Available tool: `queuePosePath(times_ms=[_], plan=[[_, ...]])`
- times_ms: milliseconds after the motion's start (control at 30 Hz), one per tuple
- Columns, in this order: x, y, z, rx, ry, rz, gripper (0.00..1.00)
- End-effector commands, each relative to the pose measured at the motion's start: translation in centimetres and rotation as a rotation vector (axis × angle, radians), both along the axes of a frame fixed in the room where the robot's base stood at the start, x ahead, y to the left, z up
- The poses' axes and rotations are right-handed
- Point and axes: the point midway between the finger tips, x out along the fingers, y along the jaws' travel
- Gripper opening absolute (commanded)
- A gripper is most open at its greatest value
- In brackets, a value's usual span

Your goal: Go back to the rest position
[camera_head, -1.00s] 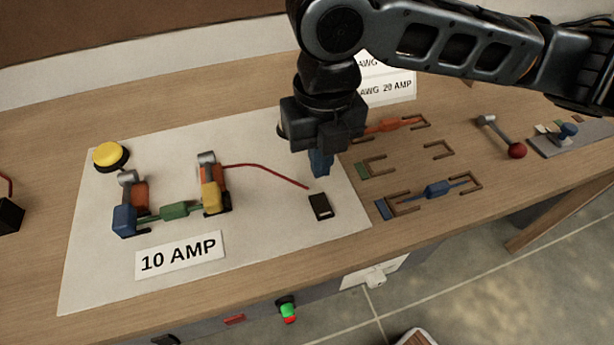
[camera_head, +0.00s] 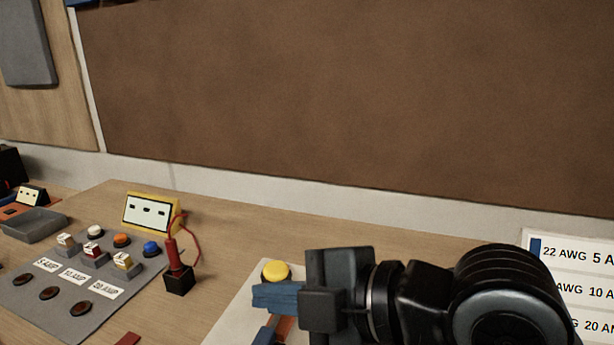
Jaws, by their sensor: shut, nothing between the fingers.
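My gripper (camera_head: 278,297) is at the bottom middle of the head view, held sideways with its blue fingers pointing left. The fingers are together and nothing shows between them. It is over the white mat (camera_head: 229,318), and the fingers overlap the view of a yellow button (camera_head: 276,270) just behind them. My black arm reaches in from the lower right. An orange part on the mat shows below the fingers, mostly hidden.
A grey panel (camera_head: 28,312) with coloured buttons and amp labels lies at left. Nearby stand a yellow-framed meter (camera_head: 150,213) and a red probe (camera_head: 172,252) in a black block (camera_head: 180,281). A wire gauge sign (camera_head: 575,290) is at right. A brown wall board (camera_head: 350,90) rises behind.

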Motion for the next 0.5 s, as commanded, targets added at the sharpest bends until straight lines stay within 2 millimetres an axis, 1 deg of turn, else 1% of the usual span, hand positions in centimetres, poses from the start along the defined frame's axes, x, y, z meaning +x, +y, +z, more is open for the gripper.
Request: queuePosePath(times_ms=[33, 100, 233, 367, 500], plan=[[-0.1, 0.7, 0.7, 0.093, 0.025, -0.040, 0.00], [0.2, 1.0, 1.7, 0.215, 0.059, -0.108, 0.00], [0.6, 0.8, 2.6, 0.428, 0.132, -0.236, 0.00], [0.6, -0.3, 2.3, 0.617, 0.215, -0.367, 0.00], [0.0, -2.2, 0.7, 0.794, 0.303, -0.516, 0.00]])
